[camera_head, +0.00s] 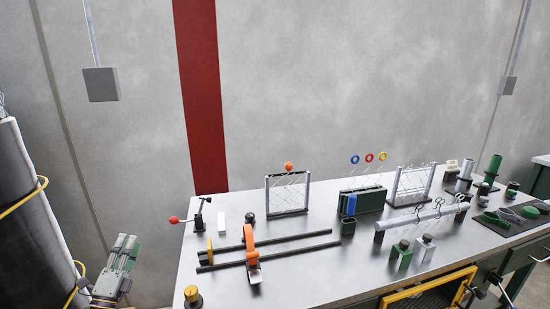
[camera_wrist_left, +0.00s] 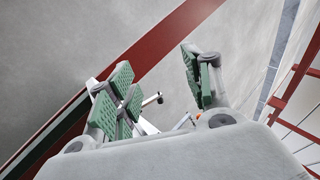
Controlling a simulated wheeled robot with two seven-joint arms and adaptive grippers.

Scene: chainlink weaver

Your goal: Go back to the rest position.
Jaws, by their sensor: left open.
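My left gripper (camera_head: 124,246) is at the lower left of the head view, beside the left end of the metal workbench (camera_head: 330,262) and clear of it. In the left wrist view its green-padded fingers (camera_wrist_left: 158,72) stand apart with nothing held between them. My right gripper does not show in either view.
The bench carries an orange clamp (camera_head: 250,245) on two dark rails, a red-knobbed lever (camera_head: 195,217), a yellow knob (camera_head: 193,296) and several wire frames. A grey wall stands behind.

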